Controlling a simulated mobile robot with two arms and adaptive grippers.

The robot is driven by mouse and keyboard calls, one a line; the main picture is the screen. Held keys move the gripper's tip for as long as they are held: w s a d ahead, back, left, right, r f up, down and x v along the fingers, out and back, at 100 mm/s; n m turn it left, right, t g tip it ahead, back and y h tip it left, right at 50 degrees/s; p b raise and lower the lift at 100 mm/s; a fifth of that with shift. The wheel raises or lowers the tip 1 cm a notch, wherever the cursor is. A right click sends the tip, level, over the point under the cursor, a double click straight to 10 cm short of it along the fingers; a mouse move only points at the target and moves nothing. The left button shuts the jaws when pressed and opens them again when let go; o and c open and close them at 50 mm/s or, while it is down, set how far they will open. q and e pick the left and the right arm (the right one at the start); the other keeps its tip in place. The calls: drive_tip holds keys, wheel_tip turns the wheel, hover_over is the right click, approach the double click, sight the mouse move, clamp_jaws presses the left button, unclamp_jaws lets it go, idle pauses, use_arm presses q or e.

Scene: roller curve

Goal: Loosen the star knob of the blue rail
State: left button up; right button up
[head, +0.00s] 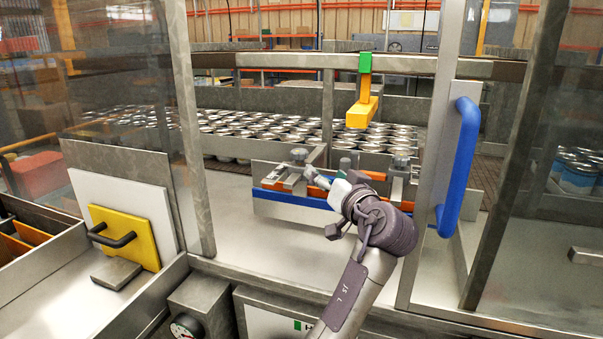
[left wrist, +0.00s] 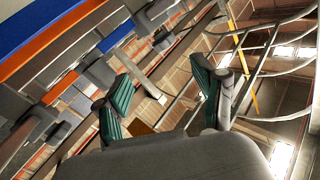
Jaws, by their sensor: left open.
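The blue rail (head: 290,197) runs along the front of a fixture behind the machine's door opening, with an orange strip beside it. It also shows at the upper left of the left wrist view (left wrist: 50,28). A grey star knob (head: 299,155) stands at the fixture's left end and another grey knob (head: 402,157) at its right. I cannot tell which knob belongs to the blue rail. My left gripper (head: 330,174) is over the middle of the rail, between the knobs. In the left wrist view its teal-padded fingers (left wrist: 163,92) are apart with nothing between them. My arm hides part of the rail.
Many cans (head: 250,125) stand behind the fixture. A blue door handle (head: 460,165) on a metal post is close to the right of my arm. The metal deck left of the fixture is clear.

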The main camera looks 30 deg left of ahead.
sight(299, 157)
use_arm(q)
drive_tip(key=w+a+n+p, duration=0.1)
drive_tip(key=w+a, duration=0.1)
drive_tip(key=a, duration=0.1)
drive_tip(key=w+a+n+p, duration=0.1)
drive_tip(key=w+a, duration=0.1)
drive_tip(key=a, duration=0.2)
drive_tip(key=w+a+n, duration=0.2)
drive_tip(key=a, duration=0.2)
drive_tip(key=shift+w+f+p, duration=0.2)
drive_tip(key=shift+w+p, duration=0.2)
drive_tip(key=shift+w+a+f, duration=0.15)
drive_tip(key=shift+w+a, duration=0.15)
drive_tip(key=shift+a, duration=0.15)
use_arm(e)
drive_tip(key=shift+s+r, duration=0.15)
drive_tip(key=shift+r, duration=0.85)
use_arm(q)
drive_tip(key=c, duration=1.2)
drive_tip(key=shift+o, duration=0.2)
